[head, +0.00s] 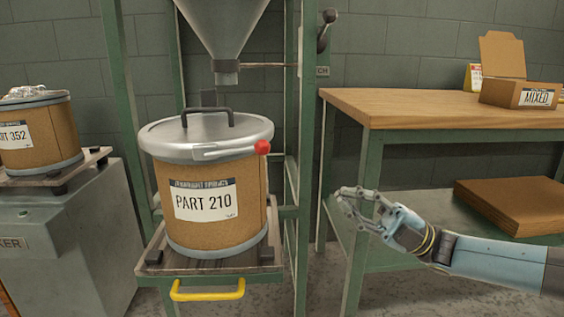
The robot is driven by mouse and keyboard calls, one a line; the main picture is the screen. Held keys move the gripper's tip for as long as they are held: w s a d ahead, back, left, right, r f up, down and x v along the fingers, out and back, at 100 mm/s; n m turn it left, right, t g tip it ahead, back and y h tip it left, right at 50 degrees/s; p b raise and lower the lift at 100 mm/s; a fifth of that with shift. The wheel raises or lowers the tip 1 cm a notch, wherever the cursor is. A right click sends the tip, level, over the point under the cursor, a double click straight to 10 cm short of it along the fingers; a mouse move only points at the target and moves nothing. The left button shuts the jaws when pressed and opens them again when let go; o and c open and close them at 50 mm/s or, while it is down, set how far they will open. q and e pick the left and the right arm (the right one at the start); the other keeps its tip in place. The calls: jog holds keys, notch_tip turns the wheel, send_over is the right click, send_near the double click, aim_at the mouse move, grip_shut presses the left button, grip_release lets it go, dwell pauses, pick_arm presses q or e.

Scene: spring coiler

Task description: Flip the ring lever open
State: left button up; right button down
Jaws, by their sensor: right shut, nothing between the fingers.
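A fibre drum (178,233) labelled "PART 210" stands on a small platform under a funnel. Its grey metal lid (178,131) has a black handle on top. The ring lever (220,152) lies flat along the front right of the grey ring around the lid, its red knob (262,147) at the right end. My right gripper (343,197) is shut and empty, to the right of the drum and a little lower than the lever, apart from it. My left gripper is not in view.
A metal funnel (223,30) hangs above the lid within a green frame (120,70). A wooden workbench (400,108) with a "MIXED" box (520,94) stands right. Another drum (40,150) stands left. A yellow handle (208,293) sticks out below the platform.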

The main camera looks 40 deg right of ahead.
send_near(236, 151)
jog(key=w+r, duration=0.2)
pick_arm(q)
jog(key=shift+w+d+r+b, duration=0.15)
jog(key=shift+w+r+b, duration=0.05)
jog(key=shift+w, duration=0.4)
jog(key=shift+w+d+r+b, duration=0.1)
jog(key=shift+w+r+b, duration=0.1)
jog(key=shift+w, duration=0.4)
pick_arm(e)
jog(key=shift+w+r, duration=0.2)
jog(key=shift+r, duration=0.1)
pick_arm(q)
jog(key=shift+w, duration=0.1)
pick_arm(e)
jog(key=shift+r, duration=0.1)
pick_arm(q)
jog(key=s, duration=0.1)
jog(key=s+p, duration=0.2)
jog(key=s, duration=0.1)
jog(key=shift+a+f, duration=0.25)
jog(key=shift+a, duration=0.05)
pick_arm(e)
jog(key=shift+r+n+g, duration=0.3)
jog(key=shift+r+g, duration=0.2)
jog(key=shift+r, duration=0.05)
